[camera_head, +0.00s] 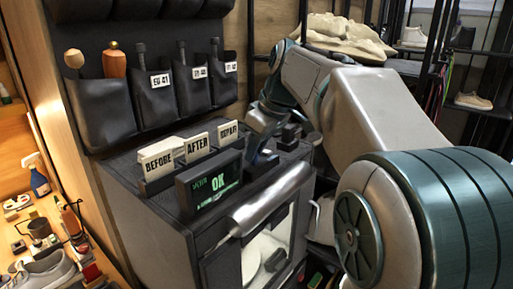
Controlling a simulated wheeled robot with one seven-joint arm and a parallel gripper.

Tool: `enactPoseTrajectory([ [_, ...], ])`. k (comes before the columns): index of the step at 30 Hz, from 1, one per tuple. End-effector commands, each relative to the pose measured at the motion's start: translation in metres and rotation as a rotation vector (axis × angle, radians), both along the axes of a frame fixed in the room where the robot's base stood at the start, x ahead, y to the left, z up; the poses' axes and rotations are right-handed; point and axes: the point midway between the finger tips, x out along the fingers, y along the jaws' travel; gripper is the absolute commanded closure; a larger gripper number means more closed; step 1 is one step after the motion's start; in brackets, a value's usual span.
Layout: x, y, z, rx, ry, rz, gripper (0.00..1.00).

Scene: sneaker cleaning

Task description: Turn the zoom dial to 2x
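I cannot make out a zoom dial or any 2x mark in this view. My gripper (287,136) seems to be among the small dark parts at the arm's end, by that corner. Its fingers blend with the dark parts around them, so I cannot tell whether they are open or shut, or touching anything.
Cards reading "BEFORE" (162,160), "AFTER" (197,147) and "REPAIR" (228,132) stand behind the screen. A silver rounded bar (270,198) runs along the cabinet's front top edge. Black pouches (155,98) with tools hang behind. Shelves at left hold a sneaker (45,271) and bottles.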

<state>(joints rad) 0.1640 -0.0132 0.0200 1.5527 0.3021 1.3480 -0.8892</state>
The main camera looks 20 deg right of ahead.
Motion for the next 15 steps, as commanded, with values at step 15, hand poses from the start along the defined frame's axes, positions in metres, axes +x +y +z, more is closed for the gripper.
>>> enactPoseTrajectory([
  [15,-0.0008,0.0009,-0.0004,-0.001,0.000,-0.095,1.00],
])
